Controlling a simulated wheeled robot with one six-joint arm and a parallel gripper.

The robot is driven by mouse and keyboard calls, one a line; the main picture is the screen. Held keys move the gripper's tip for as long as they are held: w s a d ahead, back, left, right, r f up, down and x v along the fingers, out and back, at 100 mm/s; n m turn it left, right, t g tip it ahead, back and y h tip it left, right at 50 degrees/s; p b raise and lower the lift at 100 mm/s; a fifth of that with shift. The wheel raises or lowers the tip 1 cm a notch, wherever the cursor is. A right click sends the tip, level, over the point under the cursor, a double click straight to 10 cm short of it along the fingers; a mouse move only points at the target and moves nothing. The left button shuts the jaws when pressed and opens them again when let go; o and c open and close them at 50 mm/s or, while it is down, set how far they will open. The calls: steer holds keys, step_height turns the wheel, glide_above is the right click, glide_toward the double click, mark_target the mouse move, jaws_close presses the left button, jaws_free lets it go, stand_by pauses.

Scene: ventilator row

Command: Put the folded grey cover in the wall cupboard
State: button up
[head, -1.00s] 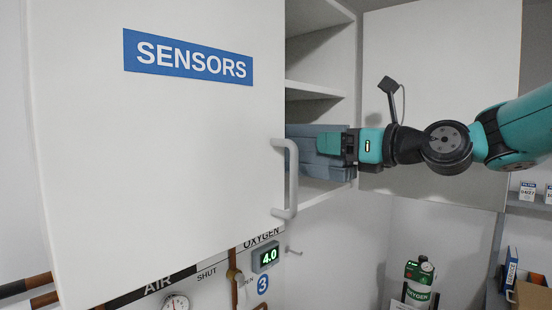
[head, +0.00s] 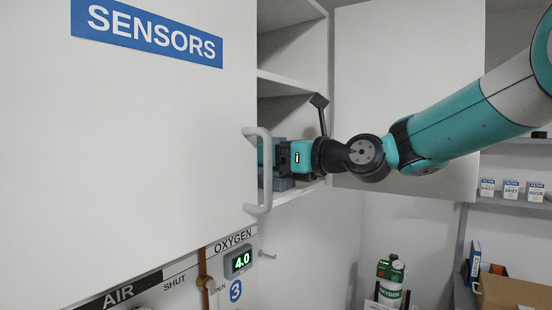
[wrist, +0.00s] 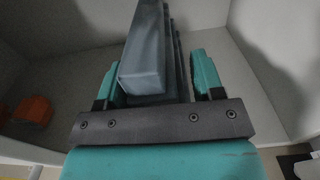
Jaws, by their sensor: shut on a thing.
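The folded grey cover (wrist: 146,62) is a thick blue-grey stack of layers between the two teal fingers of my gripper (wrist: 158,75). In the head view the cover (head: 284,184) shows only in part, behind my gripper (head: 276,155) and the cupboard door. My gripper is shut on it and reaches into the lower compartment of the open wall cupboard (head: 292,80). I cannot tell whether the cover touches the compartment's floor.
The cupboard's left door (head: 150,150), labelled SENSORS, hides part of the inside; its handle (head: 264,170) is close to my gripper. A right door (head: 400,100) stands open behind my arm. An orange object (wrist: 30,112) shows at left in the wrist view. An oxygen cylinder (head: 390,280) stands below.

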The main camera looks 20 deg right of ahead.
steer(key=shift+f, duration=0.1)
steer(key=o, duration=1.2)
